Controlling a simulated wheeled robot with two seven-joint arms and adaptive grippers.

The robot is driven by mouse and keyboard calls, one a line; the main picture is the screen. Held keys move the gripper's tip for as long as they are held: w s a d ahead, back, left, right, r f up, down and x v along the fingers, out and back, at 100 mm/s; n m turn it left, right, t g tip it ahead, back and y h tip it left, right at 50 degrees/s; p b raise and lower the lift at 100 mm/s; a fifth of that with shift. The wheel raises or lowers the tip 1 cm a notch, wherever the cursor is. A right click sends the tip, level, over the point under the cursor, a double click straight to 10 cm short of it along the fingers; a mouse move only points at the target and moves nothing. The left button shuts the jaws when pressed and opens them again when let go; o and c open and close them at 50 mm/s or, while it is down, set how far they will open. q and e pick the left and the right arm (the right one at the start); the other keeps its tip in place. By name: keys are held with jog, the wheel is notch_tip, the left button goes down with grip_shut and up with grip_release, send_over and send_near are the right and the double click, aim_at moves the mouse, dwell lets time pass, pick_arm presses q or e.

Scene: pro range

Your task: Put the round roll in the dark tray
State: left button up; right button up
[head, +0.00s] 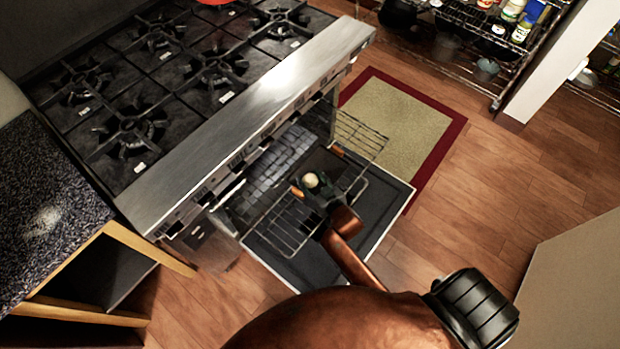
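The round roll (312,180) is a small pale beige ball in the head view, above the pulled-out oven rack. My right gripper (309,185) reaches in from below, with its dark fingers around the roll; it looks shut on it. Its fingertips are small and partly hidden. A dark, grid-patterned surface (277,160) lies in the oven opening, left of the gripper; I cannot tell if it is the dark tray or the oven's inside. My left gripper is not in view.
The oven door (388,197) is folded down, with a wire rack (290,240) above it. The steel range front (250,100) and black burners (135,130) stand to the left. A mat (400,125) and open wood floor (480,210) lie to the right.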

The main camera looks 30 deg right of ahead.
jog(key=shift+r, duration=0.2)
jog(key=p+v, duration=0.4)
jog(key=v, duration=0.7)
jog(key=shift+s, duration=0.1)
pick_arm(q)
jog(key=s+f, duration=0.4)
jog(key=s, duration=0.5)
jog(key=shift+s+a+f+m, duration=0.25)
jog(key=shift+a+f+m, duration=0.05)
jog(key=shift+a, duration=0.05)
pick_arm(e)
jog(key=shift+s+r, duration=0.1)
jog(key=shift+s, duration=0.3)
